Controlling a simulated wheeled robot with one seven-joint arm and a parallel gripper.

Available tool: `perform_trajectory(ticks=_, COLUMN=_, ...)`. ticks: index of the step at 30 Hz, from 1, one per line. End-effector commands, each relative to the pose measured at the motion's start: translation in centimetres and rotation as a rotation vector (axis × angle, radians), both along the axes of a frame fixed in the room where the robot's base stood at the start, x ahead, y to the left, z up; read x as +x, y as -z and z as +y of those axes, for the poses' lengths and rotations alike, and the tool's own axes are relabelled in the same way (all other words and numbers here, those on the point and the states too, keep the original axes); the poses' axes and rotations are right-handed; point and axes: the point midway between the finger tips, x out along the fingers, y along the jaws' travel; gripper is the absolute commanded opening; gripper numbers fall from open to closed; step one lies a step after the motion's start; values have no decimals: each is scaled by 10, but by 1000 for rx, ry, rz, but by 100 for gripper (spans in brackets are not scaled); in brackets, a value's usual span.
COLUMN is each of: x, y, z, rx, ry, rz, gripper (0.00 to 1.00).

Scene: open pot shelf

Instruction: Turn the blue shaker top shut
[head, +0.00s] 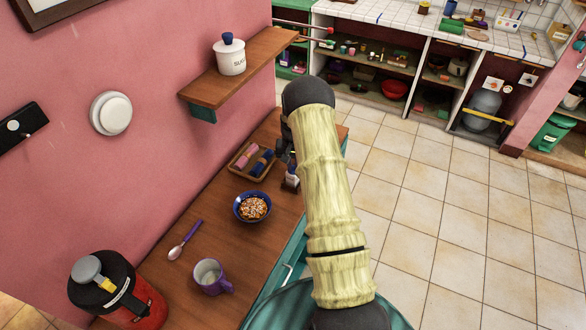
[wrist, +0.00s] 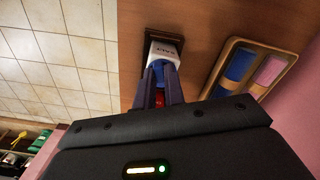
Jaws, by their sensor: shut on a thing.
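The shaker (wrist: 165,48) has a white body with small dark lettering and a blue top (wrist: 160,67). It stands in a dark square holder (wrist: 148,62) on the wooden counter. My gripper (wrist: 161,76) is shut on the blue top, one dark finger on each side. A small red patch shows between the fingers, and I cannot tell what it is. In the head view the white shaker body (head: 292,172) shows beside the counter's right edge. My arm hides much of the gripper and the top there. The exact turn of the top cannot be told.
A wooden tray (wrist: 209,90) with a blue and a pink roll lies close beside the shaker. The counter (head: 224,220) also bears a blue bowl (head: 252,206), a spoon (head: 185,240), a purple mug (head: 211,277) and a red canister (head: 145,308). A shelf with a sugar pot (head: 230,60) hangs above.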

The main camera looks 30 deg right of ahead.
Motion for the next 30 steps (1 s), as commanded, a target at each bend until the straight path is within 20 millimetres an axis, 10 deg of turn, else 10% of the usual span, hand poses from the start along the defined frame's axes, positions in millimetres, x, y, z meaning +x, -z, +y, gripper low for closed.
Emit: perform_trajectory(ticks=30, x=1, y=-1, z=1, rx=0, ry=78, rz=0, gripper=0)
